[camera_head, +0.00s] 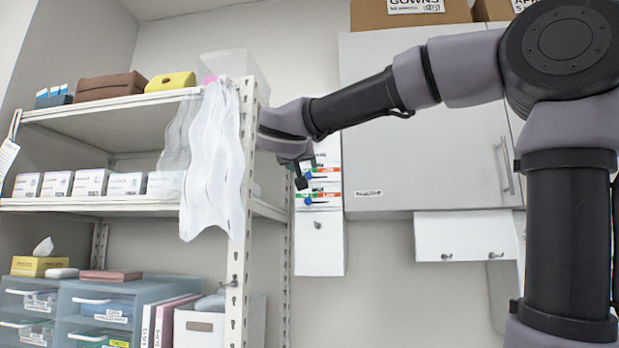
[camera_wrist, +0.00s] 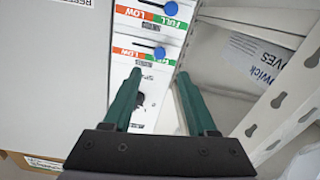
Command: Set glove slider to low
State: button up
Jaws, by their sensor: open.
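A white wall panel (camera_head: 319,245) carries two stacked slider strips with red LOW and green FULL ends. One strip has a blue knob (camera_wrist: 171,8) and the other a blue knob (camera_wrist: 159,53); both sit toward the green end. The small labels are too blurred to tell which is the glove slider. My gripper (camera_wrist: 159,73) is open and empty. Its green fingers point at the panel, with the nearer knob just past and between their tips; contact cannot be told. In the head view my gripper (camera_head: 302,180) is in front of the panel's left edge, hiding part of the strips.
A metal shelf rack (camera_head: 240,200) with draped clear plastic (camera_head: 210,165) stands close left of my gripper. Its perforated post (camera_wrist: 290,95) shows at right in the wrist view. A wall cabinet (camera_head: 430,140) is to the panel's right.

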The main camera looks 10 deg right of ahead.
aim_at(308, 175)
jog(key=x, duration=0.9)
jog(key=shift+w+d+f, duration=0.15)
jog(key=shift+w, duration=0.1)
grip_shut()
dwell(1.0)
